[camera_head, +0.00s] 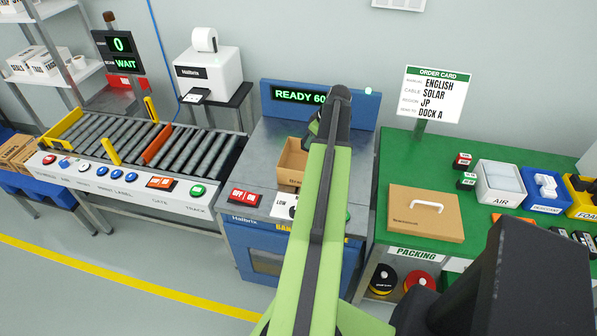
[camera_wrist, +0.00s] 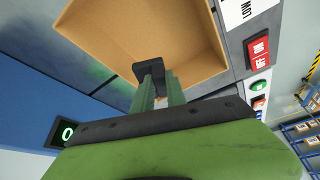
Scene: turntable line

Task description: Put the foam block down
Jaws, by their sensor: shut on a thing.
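My gripper (camera_wrist: 160,92) is shut on a small dark block, which looks like the foam block (camera_wrist: 148,70), at its fingertips. In the wrist view the block appears against the open cardboard box (camera_wrist: 205,45). I cannot tell whether it touches the box floor. In the head view the box (camera_head: 290,165) stands on the grey top of the banding machine. My arm covers its right part and hides my fingertips and the block there.
The green packing bench (camera_head: 375,215) at right holds a flat cardboard case (camera_head: 426,215) with a white handle, a white AIR bin (camera_head: 500,185), a blue bin (camera_head: 545,208) and a yellow FOAM bin (camera_head: 584,205). A roller conveyor (camera_head: 140,140) lies left. The READY display (camera_head: 300,95) stands behind the box.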

